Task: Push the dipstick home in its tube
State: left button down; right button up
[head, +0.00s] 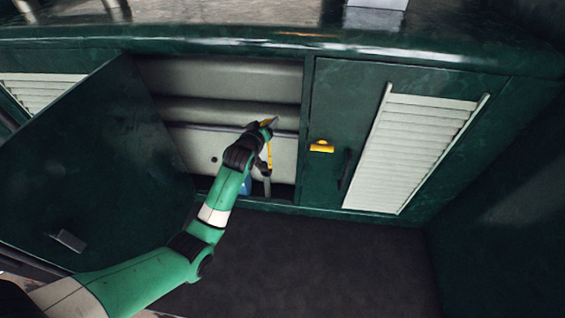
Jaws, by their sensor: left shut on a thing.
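My left arm reaches from the lower left into the open cabinet. My left gripper (270,123) is at the arm's far end, shut on what looks like the dipstick's yellow end (266,121). A thin yellow strip (269,155) shows just below the gripper; I cannot tell whether it is part of the dipstick. A short grey upright piece (267,187), perhaps the tube, stands below it. The gripper and wrist hide much of this spot, so I cannot tell how far the dipstick sits in the tube. My right gripper is not in view.
The green cabinet door (95,165) hangs open at the left. A closed door (330,105) at the right has a yellow latch (321,146), a dark handle (346,168) and a white louvre (415,150). A blue object (245,187) sits low inside. The dark floor (330,265) is clear.

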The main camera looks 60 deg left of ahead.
pick_arm(q)
jog(key=shift+s+a+f+b, duration=0.25)
jog(key=shift+a+b, duration=0.15)
jog(key=shift+a, duration=0.05)
jog(key=shift+s+a+f+b, duration=0.25)
jog(key=shift+a+b, duration=0.15)
jog(key=shift+a, duration=0.05)
jog(key=shift+f+b, duration=0.35)
jog(key=shift+f, duration=0.05)
dwell(0.9)
jog(key=shift+a+f+b, duration=0.1)
jog(key=shift+f+b, duration=0.5)
jog(key=shift+f, duration=0.35)
jog(key=shift+f+b, duration=0.75)
jog(key=shift+b, duration=0.1)
jog(key=shift+f, duration=0.1)
